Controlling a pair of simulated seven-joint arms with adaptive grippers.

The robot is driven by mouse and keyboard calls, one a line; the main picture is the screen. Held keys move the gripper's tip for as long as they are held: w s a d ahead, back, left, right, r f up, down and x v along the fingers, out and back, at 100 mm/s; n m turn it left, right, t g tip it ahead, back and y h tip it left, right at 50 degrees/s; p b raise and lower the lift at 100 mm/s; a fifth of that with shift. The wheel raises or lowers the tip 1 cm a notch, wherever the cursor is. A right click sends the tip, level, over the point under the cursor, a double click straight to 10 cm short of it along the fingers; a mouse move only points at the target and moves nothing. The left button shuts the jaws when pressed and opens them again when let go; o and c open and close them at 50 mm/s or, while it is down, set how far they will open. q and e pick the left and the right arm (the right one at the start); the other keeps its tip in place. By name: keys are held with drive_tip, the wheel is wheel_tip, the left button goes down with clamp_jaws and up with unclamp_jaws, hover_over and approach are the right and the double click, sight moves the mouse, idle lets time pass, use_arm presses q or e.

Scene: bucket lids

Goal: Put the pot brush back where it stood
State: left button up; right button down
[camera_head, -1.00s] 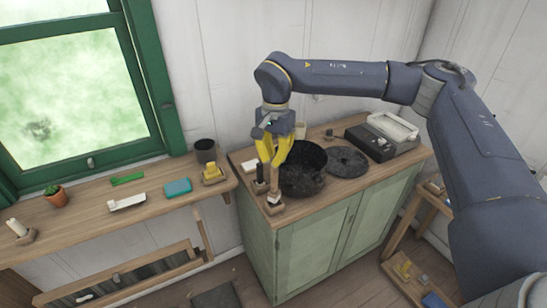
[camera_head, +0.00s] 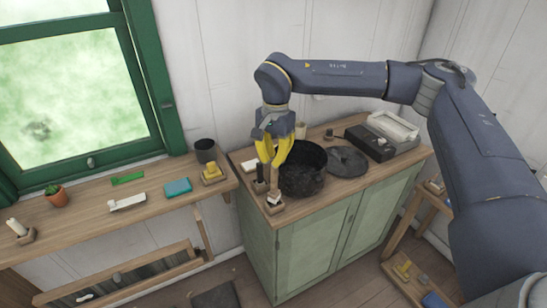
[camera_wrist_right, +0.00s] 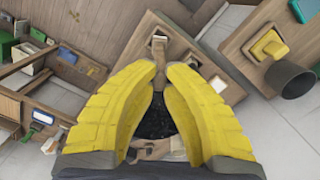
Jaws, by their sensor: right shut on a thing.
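The pot brush (camera_head: 272,187) has a pale wooden handle and a light lower end. It stands near upright at the front left corner of the green cabinet, at a small wooden holder (camera_head: 272,208). My right gripper (camera_head: 272,163), with yellow fingers, is above it and shut on the upper handle. In the right wrist view the handle (camera_wrist_right: 160,73) runs out from between the fingertips toward the holder. I cannot tell whether the lower end is fully seated. My left gripper is not in view.
A black upright item (camera_head: 259,186) stands close left of the brush. A black pot (camera_head: 303,180) stands close right, with a dark round lid (camera_head: 347,161) beyond it. A white block (camera_head: 249,165) lies behind. The window shelf (camera_head: 95,211) is at the left.

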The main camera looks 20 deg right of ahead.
drive_tip(key=shift+f, duration=0.6)
idle(0.3)
drive_tip(key=shift+r, duration=2)
drive_tip(key=shift+f, duration=0.1)
